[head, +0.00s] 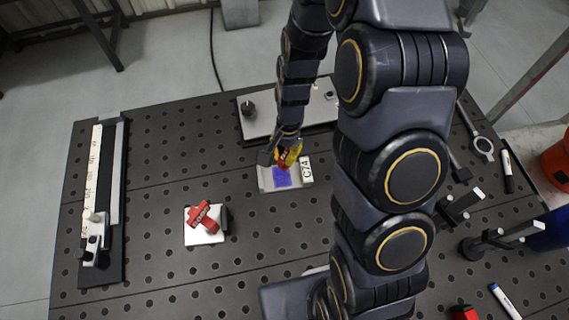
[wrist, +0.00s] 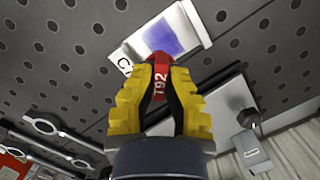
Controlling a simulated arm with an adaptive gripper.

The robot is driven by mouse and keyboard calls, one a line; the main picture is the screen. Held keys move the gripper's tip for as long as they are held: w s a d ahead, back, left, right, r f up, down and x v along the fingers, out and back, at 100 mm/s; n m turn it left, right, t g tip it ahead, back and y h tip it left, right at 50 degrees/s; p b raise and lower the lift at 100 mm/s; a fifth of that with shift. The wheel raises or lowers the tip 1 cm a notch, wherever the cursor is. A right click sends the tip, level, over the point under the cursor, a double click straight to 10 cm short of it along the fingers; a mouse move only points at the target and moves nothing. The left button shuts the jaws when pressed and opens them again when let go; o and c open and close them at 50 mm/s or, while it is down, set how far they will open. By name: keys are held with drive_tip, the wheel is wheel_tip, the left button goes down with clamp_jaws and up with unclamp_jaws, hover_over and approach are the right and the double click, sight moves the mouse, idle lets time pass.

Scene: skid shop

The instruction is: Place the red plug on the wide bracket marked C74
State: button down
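The wide bracket (head: 266,183) is a pale plate with a purple patch and a C74 label, on the dark perforated table. In the wrist view the bracket (wrist: 195,22) is at the top, its label partly hidden. My gripper (head: 288,156) is at the bracket's far edge in the head view. Its yellow fingers (wrist: 158,95) are shut on a red plug (wrist: 159,82) marked T92, which also shows in the head view (head: 283,160). The plug's red end overlaps the bracket's edge beside the purple patch. I cannot tell whether they touch.
A red-handled piece (head: 205,217) sits on a white block at left. A long rail fixture (head: 103,195) lies farther left. A grey plate (head: 262,119) lies behind the bracket. Clamps (head: 490,240) and markers (head: 505,302) are at right. The table's left middle is mostly clear.

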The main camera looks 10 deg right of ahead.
sight(284, 166)
drive_tip(key=shift+f, duration=2.15)
drive_tip(key=shift+f, duration=0.2)
drive_tip(key=c, duration=1.2)
unclamp_jaws()
drive_tip(key=shift+o, duration=0.2)
drive_tip(key=shift+r, duration=0.1)
